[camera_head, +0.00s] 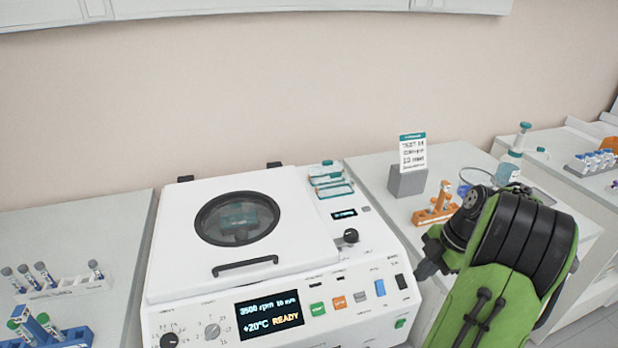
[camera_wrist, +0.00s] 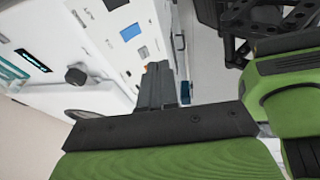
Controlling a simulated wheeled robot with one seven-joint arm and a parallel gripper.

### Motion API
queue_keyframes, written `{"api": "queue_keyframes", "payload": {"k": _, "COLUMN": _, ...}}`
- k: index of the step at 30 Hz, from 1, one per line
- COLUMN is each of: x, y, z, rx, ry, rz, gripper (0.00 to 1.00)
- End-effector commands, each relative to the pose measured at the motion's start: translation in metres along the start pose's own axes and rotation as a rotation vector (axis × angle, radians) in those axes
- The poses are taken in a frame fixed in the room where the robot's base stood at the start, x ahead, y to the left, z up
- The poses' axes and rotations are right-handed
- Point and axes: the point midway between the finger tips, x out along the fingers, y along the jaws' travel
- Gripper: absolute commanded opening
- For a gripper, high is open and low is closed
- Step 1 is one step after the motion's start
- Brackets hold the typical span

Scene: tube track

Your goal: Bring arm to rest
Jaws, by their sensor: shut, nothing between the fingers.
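My green and black arm comes in at the lower right of the head view. My gripper (camera_head: 424,268) is partly hidden behind the arm and shows as a dark tip by the right front edge of the centrifuge (camera_head: 170,270). In the wrist view my gripper (camera_wrist: 158,72) has its dark fingers together, with nothing held, and the white centrifuge panel (camera_wrist: 110,25) lies behind them. The centrifuge lid is down, and its display (camera_head: 269,315) reads 3500 rpm, +20°C and READY.
An orange tube rack (camera_head: 436,212), a sign on a grey block (camera_head: 408,182) and a teal-topped bottle (camera_head: 511,165) stand on the right bench. Tube racks (camera_head: 60,288) stand on the left bench. A cabinet (camera_head: 250,5) hangs above, with bare wall below it.

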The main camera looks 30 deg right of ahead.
Motion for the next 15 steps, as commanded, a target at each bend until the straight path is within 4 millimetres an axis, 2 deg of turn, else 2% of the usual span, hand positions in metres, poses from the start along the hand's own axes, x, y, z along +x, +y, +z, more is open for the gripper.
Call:
{"api": "queue_keyframes", "payload": {"k": 4, "x": -0.001, "y": 0.001, "z": -0.003, "rx": 0.003, "ry": -0.002, "rz": -0.001, "gripper": 0.00}}
{"api": "queue_keyframes", "payload": {"k": 5, "x": -0.002, "y": 0.004, "z": -0.008, "rx": 0.009, "ry": -0.007, "rz": -0.002, "gripper": 0.00}}
{"api": "queue_keyframes", "payload": {"k": 7, "x": -0.008, "y": 0.013, "z": -0.035, "rx": 0.061, "ry": -0.033, "rz": -0.006, "gripper": 0.00}}
{"api": "queue_keyframes", "payload": {"k": 8, "x": -0.012, "y": 0.018, "z": -0.054, "rx": 0.097, "ry": -0.051, "rz": -0.006, "gripper": 0.00}}
{"api": "queue_keyframes", "payload": {"k": 11, "x": -0.025, "y": 0.024, "z": -0.133, "rx": 0.279, "ry": -0.122, "rz": 0.020, "gripper": 0.00}}
{"api": "queue_keyframes", "payload": {"k": 12, "x": -0.029, "y": 0.019, "z": -0.164, "rx": 0.362, "ry": -0.145, "rz": 0.043, "gripper": 0.00}}
{"api": "queue_keyframes", "payload": {"k": 15, "x": -0.038, "y": -0.005, "z": -0.230, "rx": 0.571, "ry": -0.175, "rz": 0.124, "gripper": 0.00}}
